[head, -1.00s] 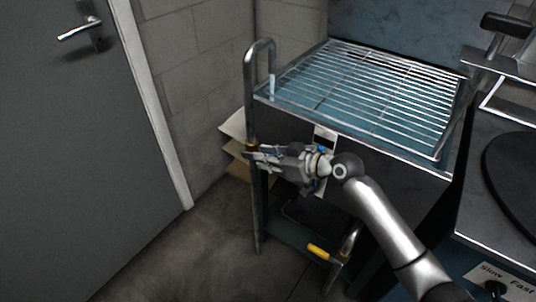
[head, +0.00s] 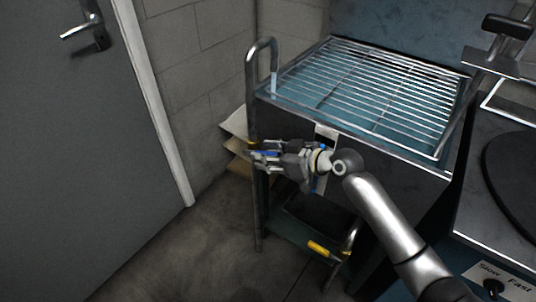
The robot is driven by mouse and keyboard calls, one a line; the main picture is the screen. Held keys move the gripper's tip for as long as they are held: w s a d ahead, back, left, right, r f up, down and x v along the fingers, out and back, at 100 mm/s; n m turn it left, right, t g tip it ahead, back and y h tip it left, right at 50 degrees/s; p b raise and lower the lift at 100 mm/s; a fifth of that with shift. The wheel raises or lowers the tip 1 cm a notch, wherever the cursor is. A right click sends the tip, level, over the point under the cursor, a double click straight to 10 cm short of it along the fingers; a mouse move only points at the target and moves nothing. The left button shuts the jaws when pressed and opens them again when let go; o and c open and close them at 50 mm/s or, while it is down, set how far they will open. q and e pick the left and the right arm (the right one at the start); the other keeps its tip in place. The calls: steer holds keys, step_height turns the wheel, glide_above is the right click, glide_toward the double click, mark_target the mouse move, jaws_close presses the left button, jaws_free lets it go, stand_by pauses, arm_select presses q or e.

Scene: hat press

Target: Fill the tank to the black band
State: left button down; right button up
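The tank (head: 395,152) is a dark metal box with a wire rack (head: 370,95) over its open top; bluish water shows beneath the rack. A steel gooseneck pipe (head: 251,105) stands at its left corner, and a pale blue stream (head: 274,83) comes down from its spout. A yellow-marked fitting (head: 251,144) is on this pipe. My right gripper (head: 256,153) is at the fitting, its fingers apart; contact is unclear. A pale strip with dark parts (head: 326,132) on the tank front is partly hidden by my wrist. I cannot make out the black band. My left gripper is out of view.
A lower pipe with a yellow handle (head: 319,248) is below the tank. Cardboard sheets (head: 236,148) lean behind the gooseneck pipe. A grey door (head: 80,160) is at left. A machine with a round black plate (head: 513,165) is at right. The floor at lower left is clear.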

steer(key=v, duration=1.2)
steer(key=shift+d+f, duration=0.1)
steer(key=shift+f, duration=0.05)
